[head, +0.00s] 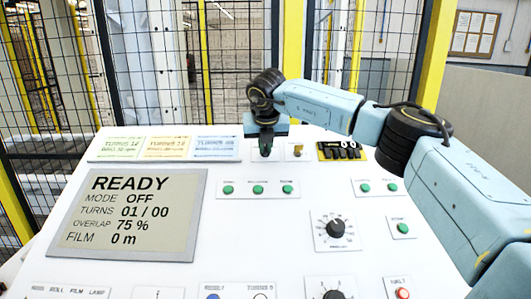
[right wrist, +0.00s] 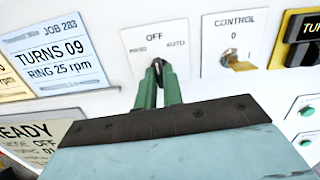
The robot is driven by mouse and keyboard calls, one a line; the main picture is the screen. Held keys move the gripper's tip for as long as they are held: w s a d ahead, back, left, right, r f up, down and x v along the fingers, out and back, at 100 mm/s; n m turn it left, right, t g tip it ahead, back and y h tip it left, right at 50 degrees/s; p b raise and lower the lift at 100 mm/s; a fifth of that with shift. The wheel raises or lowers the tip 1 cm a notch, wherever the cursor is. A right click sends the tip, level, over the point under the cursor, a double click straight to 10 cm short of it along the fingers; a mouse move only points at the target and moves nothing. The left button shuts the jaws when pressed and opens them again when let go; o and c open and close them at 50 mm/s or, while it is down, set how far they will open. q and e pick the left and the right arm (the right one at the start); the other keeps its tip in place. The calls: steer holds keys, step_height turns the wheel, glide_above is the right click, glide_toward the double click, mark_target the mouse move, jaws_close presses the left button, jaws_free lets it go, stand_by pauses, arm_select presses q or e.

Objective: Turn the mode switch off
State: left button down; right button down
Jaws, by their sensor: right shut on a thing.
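The mode switch is a small dark knob (right wrist: 158,67) on a white plate (right wrist: 155,42) marked OFF at the top, with a label to each side, the right one reading AUTO. The knob appears to point up at OFF. My right gripper (right wrist: 158,72) has its green fingers closed on the knob. In the head view my right gripper (head: 265,150) reaches down to the panel's upper middle and hides most of the switch. The display (head: 128,212) reads READY, MODE OFF, TURNS 01 / 00. My left gripper is out of view.
Right of the mode switch is a CONTROL plate with a brass key (right wrist: 238,63), then a black and yellow TURNS counter (head: 340,151). Job cards (head: 165,149) stand to the left. Green buttons (head: 258,189) and a dial (head: 336,228) lie nearer on the white panel.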

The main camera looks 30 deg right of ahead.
steer(key=shift+m, duration=0.4)
steer(key=shift+r, duration=0.1)
steer(key=c, duration=1.5)
jaws_free()
steer(key=b+v, duration=0.1)
steer(key=v, duration=1.2)
steer(key=shift+r+b, duration=0.1)
steer(key=shift+b, duration=0.3)
steer(key=shift+r, duration=0.1)
